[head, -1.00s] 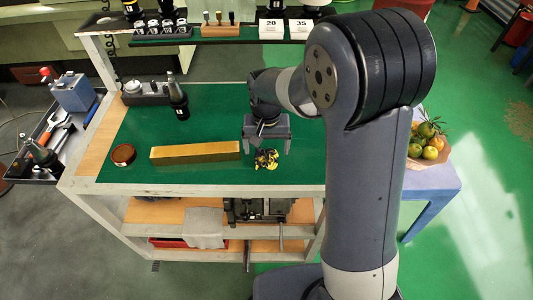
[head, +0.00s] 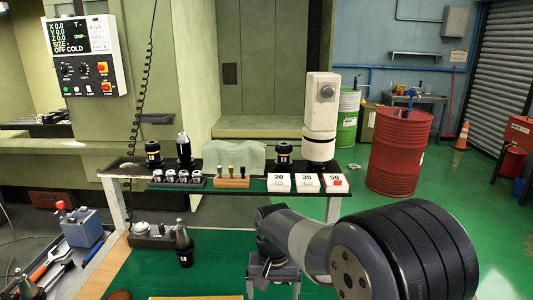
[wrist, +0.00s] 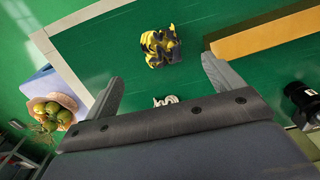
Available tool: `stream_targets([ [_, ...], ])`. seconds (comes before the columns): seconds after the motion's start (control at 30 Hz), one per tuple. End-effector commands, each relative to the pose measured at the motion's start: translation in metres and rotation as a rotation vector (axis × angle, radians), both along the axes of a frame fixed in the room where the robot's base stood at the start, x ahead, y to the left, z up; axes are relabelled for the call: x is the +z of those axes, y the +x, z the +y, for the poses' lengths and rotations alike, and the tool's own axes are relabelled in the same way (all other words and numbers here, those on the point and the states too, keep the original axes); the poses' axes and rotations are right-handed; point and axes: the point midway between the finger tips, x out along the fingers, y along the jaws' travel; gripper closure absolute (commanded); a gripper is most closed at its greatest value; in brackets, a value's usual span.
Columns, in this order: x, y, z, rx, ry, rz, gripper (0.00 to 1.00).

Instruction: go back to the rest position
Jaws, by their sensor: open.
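My gripper (wrist: 162,68) is open and empty in the wrist view, with its two fingers spread apart. It is above the green top of the tooling cart (wrist: 110,30). A crumpled yellow and black item (wrist: 160,46) lies on the green top, just beyond the space between the fingers. A small white thing (wrist: 165,101) shows between the fingers, too small to name.
A long brass-coloured bar (wrist: 270,35) lies right of the yellow and black item in the wrist view. A basket of fruit (wrist: 55,110) is at left. The cart's raised shelf (head: 230,185) holds tool holders and numbered boxes. A red barrel (head: 400,150) stands behind at right.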

Motion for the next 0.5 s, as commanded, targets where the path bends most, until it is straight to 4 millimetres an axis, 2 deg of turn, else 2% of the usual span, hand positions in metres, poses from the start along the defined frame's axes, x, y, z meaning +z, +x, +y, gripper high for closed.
stream_targets([
  [0.3,-0.060,-0.001,0.000,0.000,-0.002,0.006,0.12],
  [0.5,-0.089,-0.001,0.000,0.000,-0.001,0.004,0.12],
])
